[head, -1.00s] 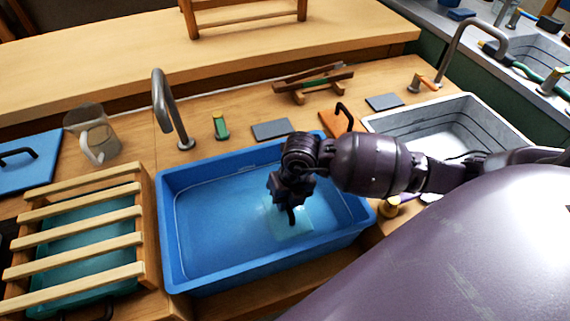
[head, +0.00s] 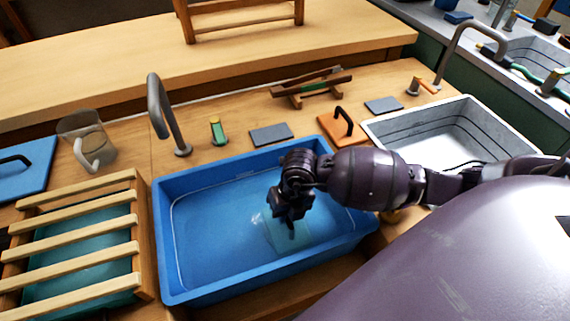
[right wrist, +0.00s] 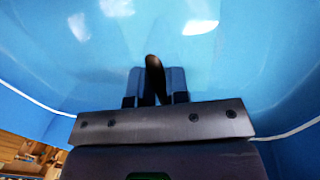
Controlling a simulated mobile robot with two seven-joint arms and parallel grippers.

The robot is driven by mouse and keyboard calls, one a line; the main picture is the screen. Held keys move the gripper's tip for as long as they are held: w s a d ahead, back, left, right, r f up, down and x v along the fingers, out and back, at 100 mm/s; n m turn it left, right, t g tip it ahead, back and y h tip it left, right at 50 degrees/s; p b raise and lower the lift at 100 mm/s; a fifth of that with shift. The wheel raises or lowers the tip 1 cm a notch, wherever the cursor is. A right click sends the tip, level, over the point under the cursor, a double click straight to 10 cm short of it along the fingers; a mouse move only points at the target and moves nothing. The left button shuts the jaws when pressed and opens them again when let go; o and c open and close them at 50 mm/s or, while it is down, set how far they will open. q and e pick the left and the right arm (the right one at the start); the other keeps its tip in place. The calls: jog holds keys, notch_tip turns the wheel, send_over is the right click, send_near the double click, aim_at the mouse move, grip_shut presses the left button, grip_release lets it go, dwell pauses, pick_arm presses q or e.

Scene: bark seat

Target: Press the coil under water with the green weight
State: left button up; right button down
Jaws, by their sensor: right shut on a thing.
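The blue basin (head: 165,240) holds water. My right gripper (head: 291,222) is over its right half, low at the water. It is shut on a dark upright handle, which shows between the fingers in the right wrist view (right wrist: 154,78). Below it in the head view a pale green plate, the green weight (head: 288,240), shows faintly through the water, partly hidden by the gripper. I cannot make out the coil; the weight, the gripper and glare may hide it. My left gripper is not in view.
A slatted wooden rack (head: 85,235) stands left of the basin. A tap (head: 160,110) rises behind it. An orange plate with a handle (head: 340,128) and a grey slab (head: 271,134) lie behind the basin. A grey sink (head: 440,130) is at right, a clear jug (head: 88,140) at left.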

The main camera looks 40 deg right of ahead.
jog(key=c, duration=1.2)
grip_release()
jog(key=o, duration=0.7)
jog(key=shift+f, duration=0.1)
jog(key=shift+c, duration=0.2)
